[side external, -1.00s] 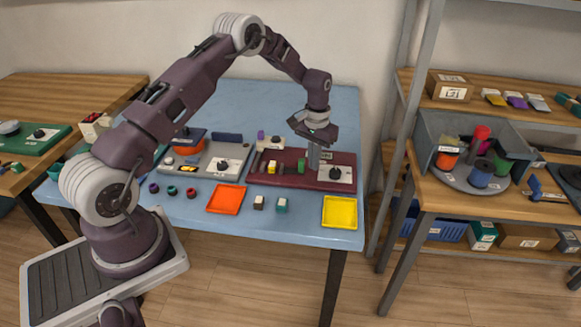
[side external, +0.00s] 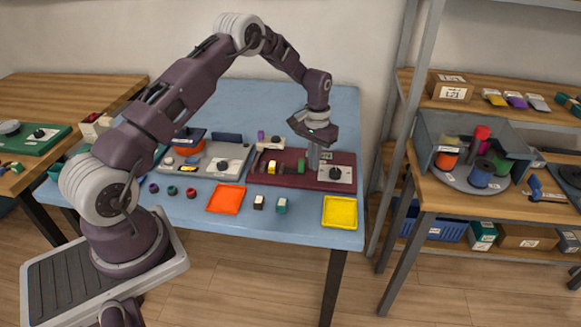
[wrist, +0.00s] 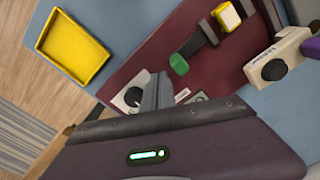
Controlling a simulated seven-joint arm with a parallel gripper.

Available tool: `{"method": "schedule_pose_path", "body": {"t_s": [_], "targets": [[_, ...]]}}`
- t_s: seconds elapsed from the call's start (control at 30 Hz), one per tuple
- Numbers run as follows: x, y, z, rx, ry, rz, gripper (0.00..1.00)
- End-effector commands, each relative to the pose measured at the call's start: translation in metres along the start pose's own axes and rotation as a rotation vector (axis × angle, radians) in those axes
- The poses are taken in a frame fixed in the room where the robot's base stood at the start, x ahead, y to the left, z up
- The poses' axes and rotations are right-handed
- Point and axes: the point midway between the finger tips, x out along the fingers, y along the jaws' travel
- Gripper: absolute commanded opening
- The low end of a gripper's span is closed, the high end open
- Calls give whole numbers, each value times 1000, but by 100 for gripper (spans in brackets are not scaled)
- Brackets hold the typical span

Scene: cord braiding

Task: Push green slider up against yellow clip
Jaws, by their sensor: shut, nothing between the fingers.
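The green slider (side external: 301,165) is on the maroon board (side external: 315,181), between the yellow clip and my gripper. It shows as a green, round-ended piece in the wrist view (wrist: 179,64). The yellow clip (side external: 272,167) is further left on the board, and it also shows at the top of the wrist view (wrist: 227,16). A clear gap lies between slider and clip. My gripper (side external: 313,170) is shut and empty, pointing down just right of the slider. Its fingers (wrist: 157,92) appear close to the slider in the wrist view; I cannot tell whether they touch it.
A white block with a black knob (side external: 336,174) is at the board's right end, close to my fingers. In front are an orange tray (side external: 226,198), a yellow tray (side external: 340,212) and two small blocks. A grey board (side external: 218,160) lies to the left.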

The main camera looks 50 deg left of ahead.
Motion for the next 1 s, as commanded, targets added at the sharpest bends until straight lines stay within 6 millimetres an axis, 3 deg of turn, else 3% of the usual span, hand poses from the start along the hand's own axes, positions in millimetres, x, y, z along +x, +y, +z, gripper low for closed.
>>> {"method": "schedule_pose_path", "body": {"t_s": [1.0], "targets": [[0, -26, 15, -1, -1, -1, 0]]}}
